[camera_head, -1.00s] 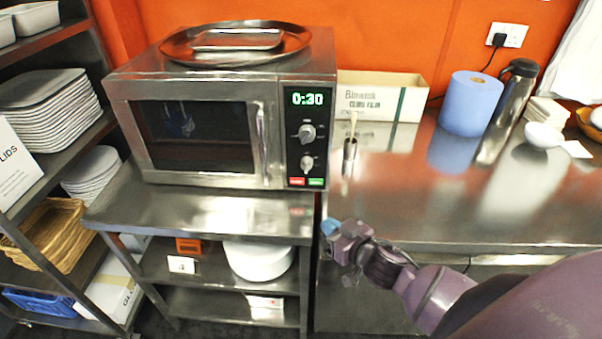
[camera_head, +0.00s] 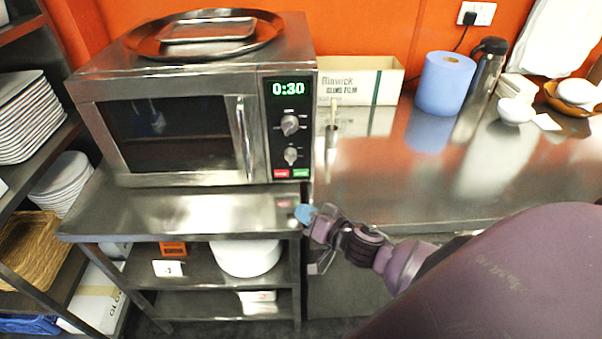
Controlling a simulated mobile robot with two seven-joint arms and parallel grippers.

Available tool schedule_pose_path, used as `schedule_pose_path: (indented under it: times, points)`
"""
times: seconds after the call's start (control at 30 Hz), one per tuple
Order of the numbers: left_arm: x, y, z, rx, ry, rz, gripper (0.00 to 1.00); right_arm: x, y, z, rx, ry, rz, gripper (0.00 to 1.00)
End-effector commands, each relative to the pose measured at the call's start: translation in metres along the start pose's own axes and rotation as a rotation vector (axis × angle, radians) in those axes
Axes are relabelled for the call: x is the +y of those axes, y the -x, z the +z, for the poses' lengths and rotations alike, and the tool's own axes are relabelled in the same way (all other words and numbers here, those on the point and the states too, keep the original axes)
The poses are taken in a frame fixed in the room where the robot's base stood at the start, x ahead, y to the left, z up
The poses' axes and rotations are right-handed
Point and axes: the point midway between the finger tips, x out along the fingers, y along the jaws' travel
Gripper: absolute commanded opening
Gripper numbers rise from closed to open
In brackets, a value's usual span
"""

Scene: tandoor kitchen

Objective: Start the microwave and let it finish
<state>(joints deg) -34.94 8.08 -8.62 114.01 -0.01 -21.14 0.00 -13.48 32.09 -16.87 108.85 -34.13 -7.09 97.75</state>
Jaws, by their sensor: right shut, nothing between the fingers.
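The steel microwave (camera_head: 180,125) stands on a steel shelf unit at the left, with its door shut. Two knobs sit below the display, the upper knob (camera_head: 290,124) and the lower knob (camera_head: 291,156). Under them are a red button (camera_head: 281,173) and a green button (camera_head: 300,173). My right gripper (camera_head: 303,214) is shut and empty, with a light blue tip. It is below the buttons, near the shelf's front right corner, apart from the microwave. My left gripper is not in view.
A round steel tray (camera_head: 204,46) lies on the microwave. A cling film box (camera_head: 360,82), a blue paper roll (camera_head: 445,84) and a steel flask (camera_head: 482,75) stand on the right counter (camera_head: 400,190). A rack with white plates (camera_head: 30,118) is at the left.

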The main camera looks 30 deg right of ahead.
Motion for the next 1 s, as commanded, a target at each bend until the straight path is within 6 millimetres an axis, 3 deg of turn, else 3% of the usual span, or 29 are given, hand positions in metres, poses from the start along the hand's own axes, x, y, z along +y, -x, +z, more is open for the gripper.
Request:
schedule_pose_path:
  times: [0.27,1.0]
  points:
    - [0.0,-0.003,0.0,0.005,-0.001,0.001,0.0,0.005,-0.007,-0.004,0.0,0.004,-0.001,0.0]
    - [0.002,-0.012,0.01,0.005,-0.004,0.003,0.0,0.043,-0.059,-0.043,0.0,0.001,0.0,0.0]
